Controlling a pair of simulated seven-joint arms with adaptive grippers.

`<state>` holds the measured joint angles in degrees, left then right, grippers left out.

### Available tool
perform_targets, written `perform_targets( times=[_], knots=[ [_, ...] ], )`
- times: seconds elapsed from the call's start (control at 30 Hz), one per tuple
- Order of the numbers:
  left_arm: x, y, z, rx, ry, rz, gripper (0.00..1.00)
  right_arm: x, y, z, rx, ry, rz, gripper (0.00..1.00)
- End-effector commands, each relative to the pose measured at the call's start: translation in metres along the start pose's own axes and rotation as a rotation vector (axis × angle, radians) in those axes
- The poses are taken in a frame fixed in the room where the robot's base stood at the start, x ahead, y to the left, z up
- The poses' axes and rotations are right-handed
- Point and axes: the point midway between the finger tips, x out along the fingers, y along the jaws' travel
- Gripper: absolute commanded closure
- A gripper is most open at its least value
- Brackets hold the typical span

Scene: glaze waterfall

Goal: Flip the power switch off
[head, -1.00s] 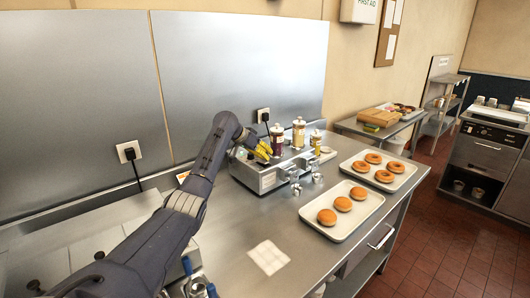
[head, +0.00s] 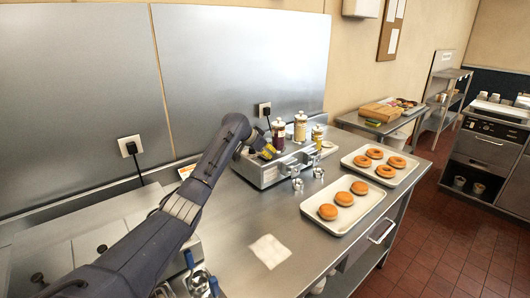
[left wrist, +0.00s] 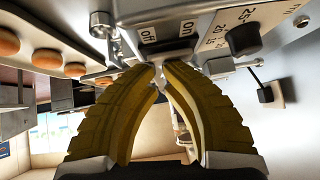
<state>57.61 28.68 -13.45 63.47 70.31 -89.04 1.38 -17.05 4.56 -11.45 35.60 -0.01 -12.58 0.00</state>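The metal glazing machine (head: 268,178) stands on the steel counter against the wall panel. In the head view the left gripper (head: 266,151) is at the machine's left end. My right gripper is not in view.
Bottles (head: 300,127) stand on the machine; small metal cups (head: 297,184) stand before it. Two trays (head: 332,228) (head: 398,177) of donuts lie to the right. A white napkin (head: 269,251) lies in front. A wall outlet (head: 264,110) with a black plug is behind.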

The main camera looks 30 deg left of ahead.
Motion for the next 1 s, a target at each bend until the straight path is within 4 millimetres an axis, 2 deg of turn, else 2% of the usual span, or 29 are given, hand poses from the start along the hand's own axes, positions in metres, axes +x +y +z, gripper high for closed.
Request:
perform_targets(
  times=[0.2,1.0],
  knots=[
    [0.0026,0.0026,0.0016,-0.001,-0.003,0.006,1.0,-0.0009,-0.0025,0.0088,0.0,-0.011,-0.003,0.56],
    [0.0033,0.0031,0.0026,-0.002,-0.005,0.007,1.0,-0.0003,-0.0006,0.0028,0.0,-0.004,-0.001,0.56]
  ],
)
